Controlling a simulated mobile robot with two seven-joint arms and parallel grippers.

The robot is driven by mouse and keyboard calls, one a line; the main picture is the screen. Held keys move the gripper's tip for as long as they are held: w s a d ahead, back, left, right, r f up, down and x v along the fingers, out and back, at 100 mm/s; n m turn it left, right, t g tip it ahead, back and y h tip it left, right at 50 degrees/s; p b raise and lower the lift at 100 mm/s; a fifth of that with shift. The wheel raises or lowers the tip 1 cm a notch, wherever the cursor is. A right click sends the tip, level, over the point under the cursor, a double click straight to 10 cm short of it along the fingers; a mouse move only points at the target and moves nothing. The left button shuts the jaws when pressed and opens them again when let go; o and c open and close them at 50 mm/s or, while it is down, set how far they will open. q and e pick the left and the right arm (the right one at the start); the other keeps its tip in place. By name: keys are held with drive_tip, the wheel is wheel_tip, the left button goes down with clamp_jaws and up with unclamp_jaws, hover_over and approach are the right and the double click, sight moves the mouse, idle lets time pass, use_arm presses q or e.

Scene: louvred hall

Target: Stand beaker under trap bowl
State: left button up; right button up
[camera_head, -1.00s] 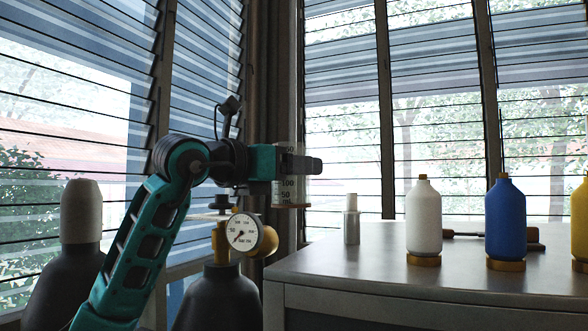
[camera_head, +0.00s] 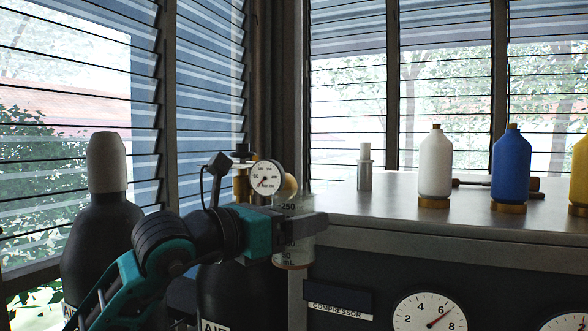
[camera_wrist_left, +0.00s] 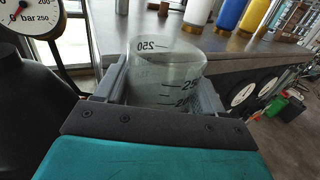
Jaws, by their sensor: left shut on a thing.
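A clear beaker (camera_head: 292,259) with dark graduation marks is held by my left gripper (camera_head: 312,222), whose fingers close around its sides. The beaker looks upright, beside the bench's left front corner, partly below the bench-top level. In the left wrist view the beaker (camera_wrist_left: 165,72) stands open end up between the two fingers of the gripper (camera_wrist_left: 160,92), and I see no contents in it. I cannot make out a trap bowl in either view. My right gripper is not in view.
The bench top (camera_head: 390,212) carries a metal cylinder (camera_head: 365,170), a white bottle (camera_head: 435,165), a blue bottle (camera_head: 510,168) and a yellow bottle (camera_head: 579,170). Dark gas cylinders stand at the left, near a pressure gauge (camera_head: 266,178). A large dial (camera_head: 428,312) is on the bench front.

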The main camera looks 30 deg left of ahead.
use_arm(q)
drive_tip(key=s+d+f, duration=0.1)
drive_tip(key=s+f, duration=0.1)
drive_tip(key=f, duration=0.6)
drive_tip(key=s+d+f+h, duration=0.1)
drive_tip(key=s+d+f, duration=0.1)
drive_tip(key=f, duration=0.7)
drive_tip(key=s+d+f+m, duration=0.1)
drive_tip(key=s+f, duration=0.3)
drive_tip(key=f, duration=0.5)
drive_tip(key=shift+d+f+g+h, duration=0.2)
drive_tip(key=shift+d+g+h, duration=0.1)
drive_tip(key=shift+g+h, duration=0.1)
